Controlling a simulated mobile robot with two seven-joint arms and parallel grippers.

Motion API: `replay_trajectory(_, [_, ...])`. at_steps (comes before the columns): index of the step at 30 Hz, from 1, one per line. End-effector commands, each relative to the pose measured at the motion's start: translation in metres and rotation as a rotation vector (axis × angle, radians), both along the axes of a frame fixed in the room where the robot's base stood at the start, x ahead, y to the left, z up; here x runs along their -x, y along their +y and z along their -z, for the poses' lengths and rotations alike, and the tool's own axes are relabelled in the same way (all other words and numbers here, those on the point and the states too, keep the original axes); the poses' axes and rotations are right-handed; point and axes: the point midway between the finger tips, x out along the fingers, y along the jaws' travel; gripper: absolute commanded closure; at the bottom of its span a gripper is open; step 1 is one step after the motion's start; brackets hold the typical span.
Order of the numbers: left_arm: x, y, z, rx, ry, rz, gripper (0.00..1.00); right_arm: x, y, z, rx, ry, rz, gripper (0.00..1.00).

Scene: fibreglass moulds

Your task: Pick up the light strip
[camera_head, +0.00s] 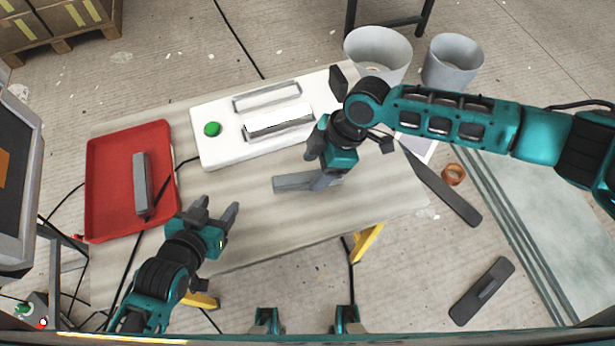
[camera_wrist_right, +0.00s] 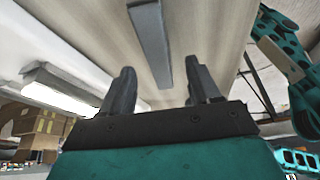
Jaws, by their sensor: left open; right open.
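A grey bar-shaped strip (camera_head: 293,182) lies flat on the table in front of the white board, its right end partly hidden by my right gripper (camera_head: 318,165). It also shows in the right wrist view (camera_wrist_right: 152,40), ahead of and between the open, empty fingers (camera_wrist_right: 160,90). A similar grey strip (camera_head: 141,183) lies in the red tray. A lit white strip (camera_head: 278,121) sits in the front holder on the board and also shows in the right wrist view (camera_wrist_right: 72,92).
The white board (camera_head: 215,155) carries a green button (camera_head: 212,129) and a rear, empty-looking frame (camera_head: 266,97). The red tray (camera_head: 105,205) is at the table's left. A monitor (camera_head: 18,180) is at the far left.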

Motion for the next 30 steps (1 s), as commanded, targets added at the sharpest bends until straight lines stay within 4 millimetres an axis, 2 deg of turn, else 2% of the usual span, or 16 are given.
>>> replay_trajectory(3, [0.000,0.000,0.003,-0.001,-0.001,0.001,0.43,0.000,0.008,0.017,0.001,0.002,0.000,0.38])
replay_trajectory(6, [-0.001,0.000,0.003,0.000,-0.003,0.001,0.43,0.001,0.011,0.025,0.001,0.002,0.001,0.38])
replay_trajectory(14, [-0.006,0.000,0.000,0.000,-0.012,0.001,0.43,0.001,0.012,0.027,0.000,0.000,0.001,0.38])
replay_trajectory(30, [-0.004,0.000,0.001,0.000,-0.009,0.001,0.43,0.001,0.011,0.026,0.001,0.000,0.001,0.90])
